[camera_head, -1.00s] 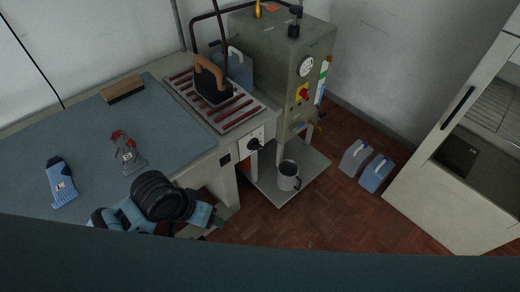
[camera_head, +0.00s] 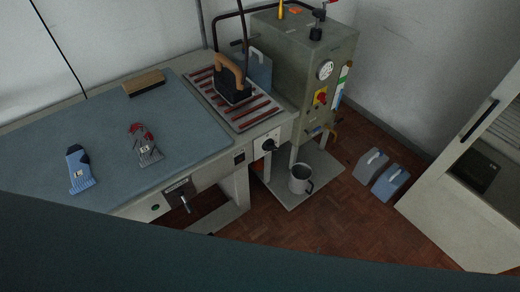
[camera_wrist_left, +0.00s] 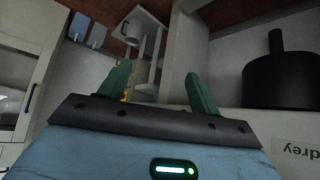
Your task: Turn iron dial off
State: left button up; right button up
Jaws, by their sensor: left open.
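A black dial (camera_head: 269,145) sits on a white box on the table's front edge, below the iron rest. Its setting is too small to read. The iron (camera_head: 233,92), dark with an orange-brown handle, stands on the red-striped rest (camera_head: 262,118). A red knob on a yellow plate (camera_head: 320,97) is on the grey-green machine. My left gripper (camera_wrist_left: 160,80) shows only in the left wrist view, its green fingers apart with nothing gripped. That view looks upside down, with a dark cylinder with a post (camera_wrist_left: 277,80) close at right; I cannot tell what it is. My right gripper is out of view.
The grey-green machine (camera_head: 290,65) stands right of the table. A mug (camera_head: 301,180) is on its low shelf. A fitting with a lever (camera_head: 184,200) juts from the table front. A cabinet (camera_head: 450,215) is at right.

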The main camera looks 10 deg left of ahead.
aim_at(269, 145)
jog(key=l+u, duration=0.15)
jog(key=l, duration=0.55)
jog(key=l+u, duration=0.1)
jog(key=l, duration=0.6)
jog(key=k+l+u, duration=0.15)
jog(key=l, duration=0.55)
jog(key=l+u, duration=0.1)
jog(key=l, duration=0.6)
jog(key=k, duration=0.05)
